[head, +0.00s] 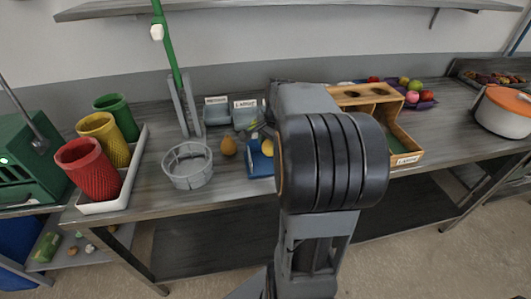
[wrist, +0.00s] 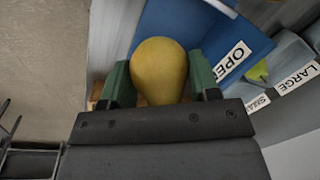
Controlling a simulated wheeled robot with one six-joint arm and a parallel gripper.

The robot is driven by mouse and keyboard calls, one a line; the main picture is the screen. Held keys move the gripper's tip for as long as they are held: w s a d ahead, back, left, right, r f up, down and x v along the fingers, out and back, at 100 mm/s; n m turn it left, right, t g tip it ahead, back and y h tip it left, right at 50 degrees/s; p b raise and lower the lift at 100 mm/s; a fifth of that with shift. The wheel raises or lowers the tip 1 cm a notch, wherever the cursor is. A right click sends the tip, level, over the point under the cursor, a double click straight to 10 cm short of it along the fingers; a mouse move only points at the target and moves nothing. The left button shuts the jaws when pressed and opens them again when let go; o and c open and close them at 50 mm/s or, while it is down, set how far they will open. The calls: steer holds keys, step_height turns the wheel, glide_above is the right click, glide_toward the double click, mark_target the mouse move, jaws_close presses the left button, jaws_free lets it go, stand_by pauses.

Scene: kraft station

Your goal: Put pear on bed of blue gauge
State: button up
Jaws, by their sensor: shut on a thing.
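A yellow pear (wrist: 159,70) sits between the green fingers of my gripper (wrist: 160,85) in the wrist view, and my gripper is shut on it. The blue gauge (wrist: 205,28), with a white label reading "OPE...", lies behind and to the right of the pear. In the head view the blue gauge (head: 259,165) is on the table just left of my arm, partly hidden by it. The yellow pear (head: 267,147) shows over it; whether they touch I cannot tell. My gripper's fingers are hidden behind my arm there.
A brown-orange fruit (head: 228,146) and a grey slotted ring (head: 188,166) stand left of the gauge. Labelled grey bins (head: 245,117) are behind it. A wooden sorting box (head: 405,147) is right of my arm. Red, yellow and green cups stand in a white tray (head: 125,180).

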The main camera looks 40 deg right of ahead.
glide_above(265, 162)
steer(key=f, duration=0.5)
steer(key=shift+s, duration=0.3)
steer(key=shift+f, duration=1.6)
steer(key=shift+f, duration=0.2)
steer(key=o, duration=0.7)
steer(key=shift+c, duration=0.2)
